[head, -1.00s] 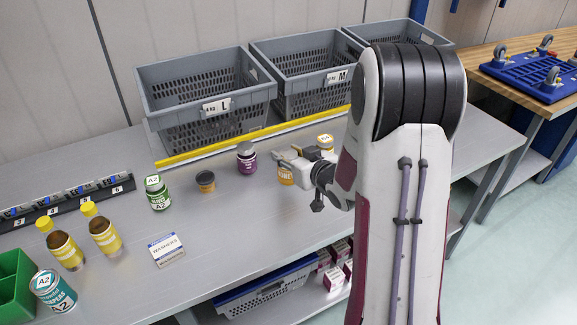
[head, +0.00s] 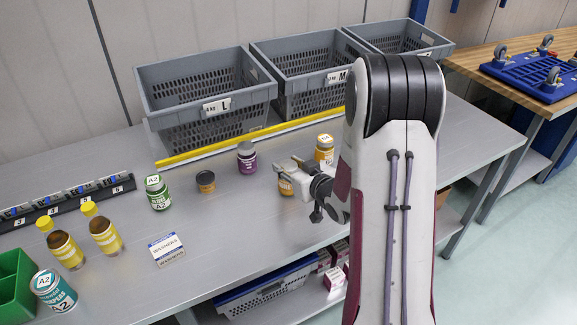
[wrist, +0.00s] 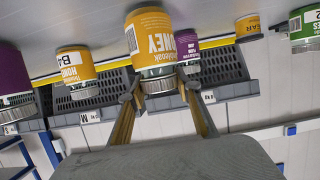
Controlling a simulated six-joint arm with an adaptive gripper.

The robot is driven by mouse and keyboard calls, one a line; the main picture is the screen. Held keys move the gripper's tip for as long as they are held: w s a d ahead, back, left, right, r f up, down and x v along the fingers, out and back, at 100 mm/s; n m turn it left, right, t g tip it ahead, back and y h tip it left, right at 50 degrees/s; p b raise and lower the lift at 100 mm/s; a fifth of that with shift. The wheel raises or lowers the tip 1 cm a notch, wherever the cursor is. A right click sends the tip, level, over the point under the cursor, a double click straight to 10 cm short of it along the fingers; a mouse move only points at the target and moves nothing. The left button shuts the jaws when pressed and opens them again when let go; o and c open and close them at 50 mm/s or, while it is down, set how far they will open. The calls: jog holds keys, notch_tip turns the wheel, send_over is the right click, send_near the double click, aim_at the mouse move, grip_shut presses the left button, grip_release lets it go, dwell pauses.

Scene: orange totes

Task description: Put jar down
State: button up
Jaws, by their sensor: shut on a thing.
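My gripper (head: 289,171) is shut on a yellow-orange honey jar (head: 286,187), low over the grey table right of the middle. The wrist view, which is upside down, shows the honey jar (wrist: 160,42) between the two fingers (wrist: 160,92), with its lid end toward my gripper. The jar looks about upright. I cannot tell whether its base touches the table. In the head view, my gripper covers part of it. A second honey jar (head: 324,149), labelled B4 in the wrist view (wrist: 75,66), stands behind and to the right, apart from it.
A washers box (head: 166,249) lies nearer the front. Grey totes (head: 205,90) line the back behind a yellow strip (head: 230,141). The table's front edge is close.

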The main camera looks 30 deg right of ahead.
jog(key=shift+f, duration=0.1)
dwell(0.3)
jog(key=o, duration=1.4)
jog(key=shift+s, duration=0.1)
jog(key=shift+v, duration=5.95)
jog(key=shift+r, duration=0.25)
